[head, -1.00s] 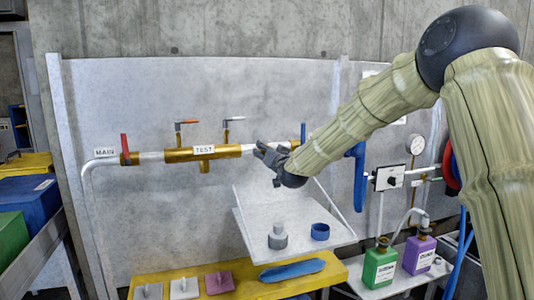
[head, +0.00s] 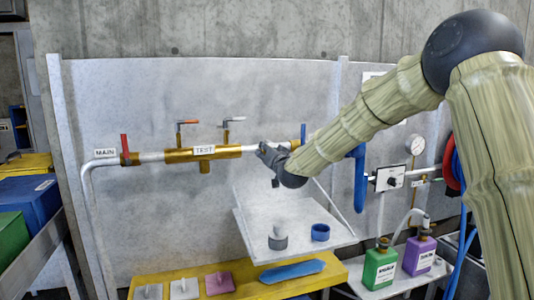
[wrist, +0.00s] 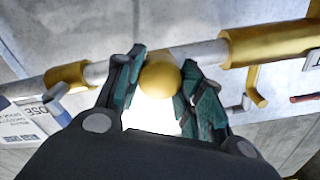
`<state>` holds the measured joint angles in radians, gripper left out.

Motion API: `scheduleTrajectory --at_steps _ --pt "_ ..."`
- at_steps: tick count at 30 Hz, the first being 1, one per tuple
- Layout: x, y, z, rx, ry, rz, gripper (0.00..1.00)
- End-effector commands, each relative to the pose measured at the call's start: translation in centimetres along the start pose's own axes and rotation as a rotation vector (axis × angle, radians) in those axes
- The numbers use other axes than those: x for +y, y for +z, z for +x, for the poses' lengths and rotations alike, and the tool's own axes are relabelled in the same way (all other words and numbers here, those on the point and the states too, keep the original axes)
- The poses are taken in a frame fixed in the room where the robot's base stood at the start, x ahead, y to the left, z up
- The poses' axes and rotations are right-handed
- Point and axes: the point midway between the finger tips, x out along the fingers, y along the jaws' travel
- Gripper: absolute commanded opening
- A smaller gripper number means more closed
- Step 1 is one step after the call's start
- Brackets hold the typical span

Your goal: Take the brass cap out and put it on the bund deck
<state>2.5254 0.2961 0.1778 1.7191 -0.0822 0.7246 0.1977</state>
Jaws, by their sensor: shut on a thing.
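The brass cap (wrist: 160,73) shows in the wrist view as a rounded brass piece between my two fingers. My gripper (wrist: 160,82) is shut on it, in front of the pale pipe (wrist: 195,54). In the head view my gripper (head: 268,162) is at the pipe, right of the brass TEST fitting (head: 203,152), and hides the cap. I cannot tell whether the cap still touches the pipework. A low yellow deck (head: 335,277) runs along the bottom; I cannot tell whether it is the bund deck.
A white tray (head: 262,220) below my gripper holds a grey stepped piece (head: 278,240) and a blue ring (head: 320,232). Several coloured pieces lie on the yellow deck. Green (head: 380,268) and purple (head: 419,255) bottles stand at lower right. Valve levers stick up from the pipe.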

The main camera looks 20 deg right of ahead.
Motion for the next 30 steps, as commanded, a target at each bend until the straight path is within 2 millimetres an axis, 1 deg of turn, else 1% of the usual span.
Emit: scheduleTrajectory --at_steps 6,12,24,26,30 --pt "-0.06 0.06 -0.01 0.000 0.000 -0.224 0.09" --pt "-0.06 0.04 -0.02 0.000 -0.001 -0.383 0.09" --pt "0.03 -0.01 -0.03 0.000 0.001 -0.418 0.09" --pt "-0.01 0.05 -0.03 0.000 0.000 -0.449 0.09" --pt "-0.06 0.15 -0.03 -0.001 0.000 -0.579 0.09"
